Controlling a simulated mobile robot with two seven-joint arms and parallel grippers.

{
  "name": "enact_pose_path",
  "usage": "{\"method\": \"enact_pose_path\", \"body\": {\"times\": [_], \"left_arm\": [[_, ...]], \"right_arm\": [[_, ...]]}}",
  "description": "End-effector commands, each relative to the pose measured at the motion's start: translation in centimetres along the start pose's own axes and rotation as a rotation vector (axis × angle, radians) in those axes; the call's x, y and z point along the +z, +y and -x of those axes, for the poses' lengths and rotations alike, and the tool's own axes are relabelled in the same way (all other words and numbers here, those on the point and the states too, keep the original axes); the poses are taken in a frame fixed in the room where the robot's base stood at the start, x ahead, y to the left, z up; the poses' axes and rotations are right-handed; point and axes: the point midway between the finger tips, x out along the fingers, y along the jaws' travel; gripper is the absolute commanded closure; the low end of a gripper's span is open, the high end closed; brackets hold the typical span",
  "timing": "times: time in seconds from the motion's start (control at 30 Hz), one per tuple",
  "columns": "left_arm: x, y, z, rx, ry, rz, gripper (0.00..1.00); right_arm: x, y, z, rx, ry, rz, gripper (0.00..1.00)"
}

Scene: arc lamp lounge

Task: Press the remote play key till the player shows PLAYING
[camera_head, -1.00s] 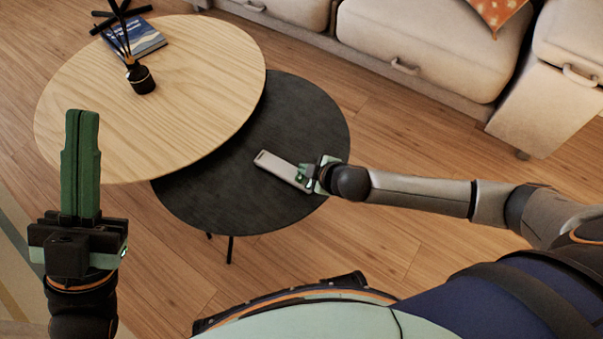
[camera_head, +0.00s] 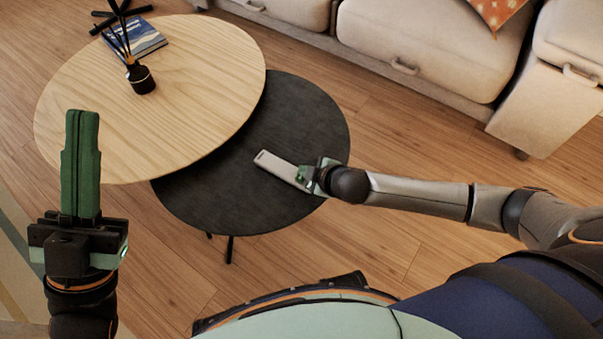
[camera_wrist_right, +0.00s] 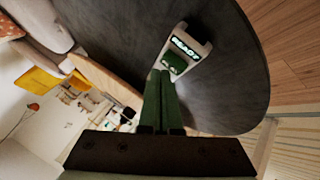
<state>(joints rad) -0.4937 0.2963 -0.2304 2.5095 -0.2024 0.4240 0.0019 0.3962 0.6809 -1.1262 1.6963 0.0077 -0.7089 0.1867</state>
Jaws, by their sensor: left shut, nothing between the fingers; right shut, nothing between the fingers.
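A slim light-grey remote (camera_head: 276,164) lies on the dark round table (camera_head: 230,190). In the right wrist view the near end of the remote (camera_wrist_right: 196,46) shows a lit display that appears to read READY, with a green key (camera_wrist_right: 174,64) beside it. My right gripper (camera_head: 303,179) is shut and empty at that end of the remote. In the right wrist view its fingertips (camera_wrist_right: 160,73) are beside the green key; I cannot tell whether they touch it. No separate player display is readable.
A higher light wood table (camera_head: 180,110) overlaps the dark one. It carries a black reed diffuser (camera_head: 140,78), a blue book (camera_head: 138,38) and a black ornament. A beige sofa (camera_head: 420,45) stands behind. The dark table around the remote is clear.

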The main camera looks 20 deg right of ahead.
Motion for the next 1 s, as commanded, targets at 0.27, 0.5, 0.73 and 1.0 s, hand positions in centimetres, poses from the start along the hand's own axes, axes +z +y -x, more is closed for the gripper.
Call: {"method": "enact_pose_path", "body": {"times": [0.27, 0.5, 0.73, 1.0], "left_arm": [[0.10, 0.06, 0.12, 0.000, 0.000, 0.000, 1.00], [0.20, 0.13, 0.23, 0.000, 0.000, 0.001, 1.00], [0.30, 0.18, 0.34, 0.001, 0.000, 0.001, 1.00], [0.42, 0.24, 0.47, 0.001, 0.000, 0.001, 1.00]], "right_arm": [[0.12, -0.10, -0.17, 0.000, 0.000, 0.000, 1.00], [0.26, -0.25, -0.37, 0.000, 0.000, 0.000, 1.00], [0.41, -0.39, -0.57, 0.000, 0.000, 0.000, 1.00], [0.61, -0.55, -0.80, 0.001, -0.001, 0.000, 1.00]]}}
